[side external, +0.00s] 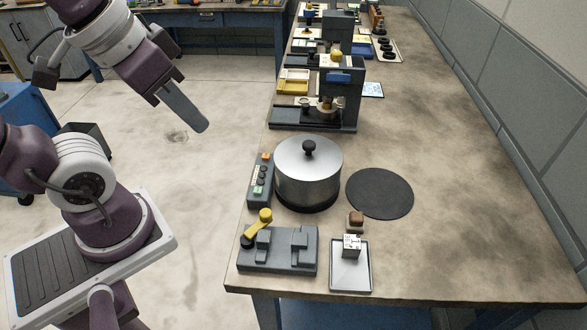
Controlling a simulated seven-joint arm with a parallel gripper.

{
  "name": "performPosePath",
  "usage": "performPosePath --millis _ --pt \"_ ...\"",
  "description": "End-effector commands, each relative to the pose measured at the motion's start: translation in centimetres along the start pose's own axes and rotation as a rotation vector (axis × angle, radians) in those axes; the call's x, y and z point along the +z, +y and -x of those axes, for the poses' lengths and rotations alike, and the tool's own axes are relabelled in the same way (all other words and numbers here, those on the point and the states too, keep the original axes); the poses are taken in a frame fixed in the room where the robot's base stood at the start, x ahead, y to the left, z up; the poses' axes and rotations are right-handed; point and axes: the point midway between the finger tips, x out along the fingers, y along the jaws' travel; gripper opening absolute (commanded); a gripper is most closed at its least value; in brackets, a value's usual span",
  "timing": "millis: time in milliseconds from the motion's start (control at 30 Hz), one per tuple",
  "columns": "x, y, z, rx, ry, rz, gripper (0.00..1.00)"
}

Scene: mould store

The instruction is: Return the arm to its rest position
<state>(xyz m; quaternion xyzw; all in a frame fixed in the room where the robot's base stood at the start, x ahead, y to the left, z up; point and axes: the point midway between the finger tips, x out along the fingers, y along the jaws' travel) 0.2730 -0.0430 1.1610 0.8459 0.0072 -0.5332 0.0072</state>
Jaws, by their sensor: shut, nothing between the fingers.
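My gripper (187,108) is in the upper left of the side external view. It hangs over the open floor, to the left of the workbench (450,190) and apart from it. Its fingers look shut together as one grey bar, angled down to the right, with nothing held in them. It touches nothing that I can see.
On the bench stand a lidded metal pot (308,178), a black round mat (380,193), a clamp fixture (279,250), a white tray (350,278) with a small block (351,245), and a press (335,95). Floor between me and the bench is clear.

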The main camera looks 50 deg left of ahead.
Motion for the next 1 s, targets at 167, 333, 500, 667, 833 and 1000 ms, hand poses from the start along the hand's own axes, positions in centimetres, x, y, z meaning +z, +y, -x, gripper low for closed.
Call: performPosePath --millis 167,333,500,667,833,1000 --pt "1.66 0.31 0.51 0.006 0.046 -0.021 0.0" --pt "1.62 0.3 0.51 0.005 0.045 -0.021 0.0" --pt "1.58 0.3 0.52 0.005 0.046 -0.02 0.0" --pt "1.56 0.29 0.52 0.005 0.046 -0.02 0.0" --pt "1.55 0.29 0.52 0.005 0.046 -0.02 0.0" --pt "1.55 0.29 0.53 0.005 0.046 -0.02 0.0"
